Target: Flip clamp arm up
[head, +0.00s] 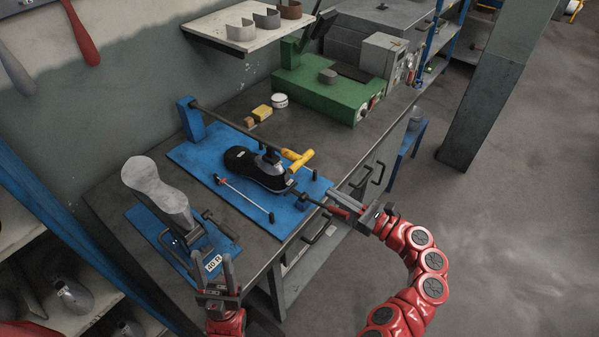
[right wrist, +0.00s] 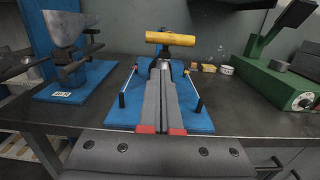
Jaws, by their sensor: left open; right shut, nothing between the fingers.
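A dark clamp arm (head: 232,130) runs from a blue post (head: 190,119) across the blue base plate (head: 205,164), lying low beside a black shoe-shaped mould (head: 240,160). A yellow T-handle (head: 298,160) stands over the mould's near end; in the right wrist view the yellow bar (right wrist: 171,38) lies just beyond my fingertips. My right gripper (head: 303,196) is shut and empty at the plate's near edge, pointing towards the mould; its long grey fingers (right wrist: 161,68) hide much of the mould there. Whether they touch anything is unclear. My left gripper (head: 212,257) is open and empty near the front edge.
A grey sole-shaped form (head: 158,184) stands on a second blue plate (head: 146,217) at the left. Thin rods with black ends flank the mould. Open floor lies right.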

